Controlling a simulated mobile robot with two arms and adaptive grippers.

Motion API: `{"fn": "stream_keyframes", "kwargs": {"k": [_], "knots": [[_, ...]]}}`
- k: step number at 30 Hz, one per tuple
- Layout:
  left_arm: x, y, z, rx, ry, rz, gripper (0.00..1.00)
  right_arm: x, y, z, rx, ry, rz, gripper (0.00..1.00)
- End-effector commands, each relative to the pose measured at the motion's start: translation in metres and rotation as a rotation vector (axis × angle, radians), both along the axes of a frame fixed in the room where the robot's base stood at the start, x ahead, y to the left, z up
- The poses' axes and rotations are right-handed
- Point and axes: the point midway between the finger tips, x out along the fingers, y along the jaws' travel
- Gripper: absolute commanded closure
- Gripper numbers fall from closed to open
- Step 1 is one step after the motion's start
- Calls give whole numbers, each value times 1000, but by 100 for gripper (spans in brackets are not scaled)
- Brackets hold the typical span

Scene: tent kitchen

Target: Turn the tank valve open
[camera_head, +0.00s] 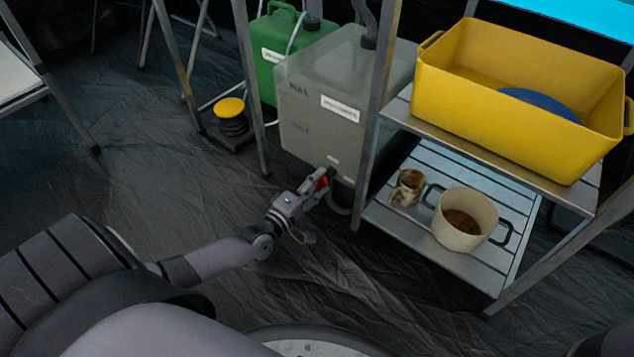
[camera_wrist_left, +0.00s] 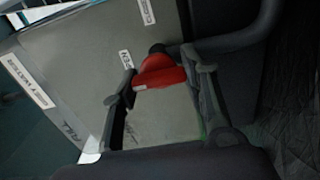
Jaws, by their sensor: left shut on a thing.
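The grey translucent tank (camera_head: 315,110) stands on the floor under the metal frame, left of the shelf. Its valve has a red handle (camera_head: 321,182) low on the front face. The left wrist view shows the red handle (camera_wrist_left: 160,73) large, with the tank wall (camera_wrist_left: 90,75) behind it. My left gripper (camera_head: 322,180) is at the valve, and its two fingers (camera_wrist_left: 160,85) lie on either side of the red handle, shut on it. The handle's far side is hidden. My right gripper is in neither view.
A shelf to the right holds a yellow tub (camera_head: 480,95) above, with a mug (camera_head: 408,187) and a cream pot (camera_head: 463,222) below. A green canister (camera_head: 268,60) and a yellow-topped foot pump (camera_head: 229,108) stand behind left. A metal leg (camera_head: 372,130) is close beside the valve.

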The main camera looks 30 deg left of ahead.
Motion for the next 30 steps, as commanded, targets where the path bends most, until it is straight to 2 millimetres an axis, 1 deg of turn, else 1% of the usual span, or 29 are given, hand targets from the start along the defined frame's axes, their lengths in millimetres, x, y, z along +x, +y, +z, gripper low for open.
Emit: {"fn": "stream_keyframes", "kwargs": {"k": [6, 19, 20, 28, 30], "knots": [[0, 0, -1, -41, 6, 0, 87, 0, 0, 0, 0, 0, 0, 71], [0, 0, -1, -50, 7, 1, 87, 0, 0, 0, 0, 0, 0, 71], [0, 0, -1, -49, 7, 1, 57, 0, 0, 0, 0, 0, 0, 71], [0, 0, -1, -47, 6, 0, 39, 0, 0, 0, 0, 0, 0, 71], [0, 0, -1, -47, 5, 0, 38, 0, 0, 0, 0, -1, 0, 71]]}}
